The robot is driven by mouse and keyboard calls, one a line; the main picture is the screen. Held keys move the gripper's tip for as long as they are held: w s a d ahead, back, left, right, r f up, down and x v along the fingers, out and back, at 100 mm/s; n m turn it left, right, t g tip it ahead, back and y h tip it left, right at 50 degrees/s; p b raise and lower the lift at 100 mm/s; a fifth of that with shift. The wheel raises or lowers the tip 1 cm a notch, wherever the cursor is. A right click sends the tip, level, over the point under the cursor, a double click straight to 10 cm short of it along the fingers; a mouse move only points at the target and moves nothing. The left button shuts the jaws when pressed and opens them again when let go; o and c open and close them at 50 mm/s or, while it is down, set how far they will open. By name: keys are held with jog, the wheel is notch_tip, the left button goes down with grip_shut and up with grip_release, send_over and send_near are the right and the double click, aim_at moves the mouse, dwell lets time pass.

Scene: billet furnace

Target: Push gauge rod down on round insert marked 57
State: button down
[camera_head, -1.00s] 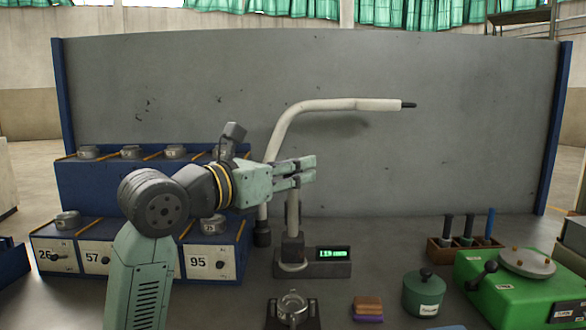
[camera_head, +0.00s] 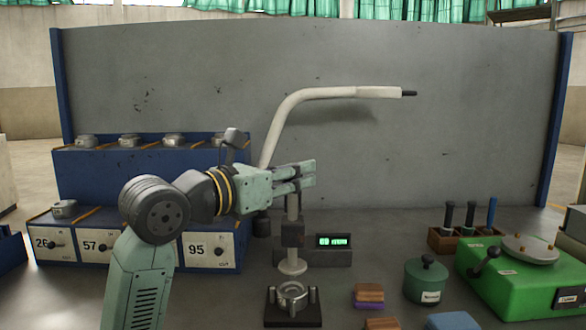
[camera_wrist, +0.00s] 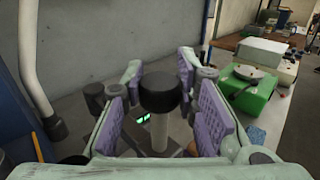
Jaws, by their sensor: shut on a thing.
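The gauge rod (camera_head: 292,208) stands upright through a dark block, with a pale round foot (camera_head: 292,267) at its lower end. In the wrist view its black cap (camera_wrist: 160,92) and pale shaft sit between my gripper's purple pads. My gripper (camera_head: 303,175) is shut on the top part of the rod. A metallic round insert (camera_head: 292,291) sits in a dark holder (camera_head: 310,317) below the foot. The foot appears a little above the insert; any contact is hard to tell. No number is readable on the insert.
A gauge display (camera_head: 334,240) glows green beside the rod. A curved pale pipe (camera_head: 290,107) rises behind my arm. Numbered drawers (camera_head: 92,247) stand left. A green pot (camera_head: 427,279), a green machine (camera_head: 510,270) and small blocks (camera_head: 369,293) stand right.

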aim_at(289, 201)
notch_tip(289, 201, down, 5)
jog(key=b, duration=0.2)
jog(key=shift+b, duration=0.3)
jog(key=c, duration=1.3)
grip_release()
jog(key=v, duration=1.2)
jog(key=shift+r, duration=0.1)
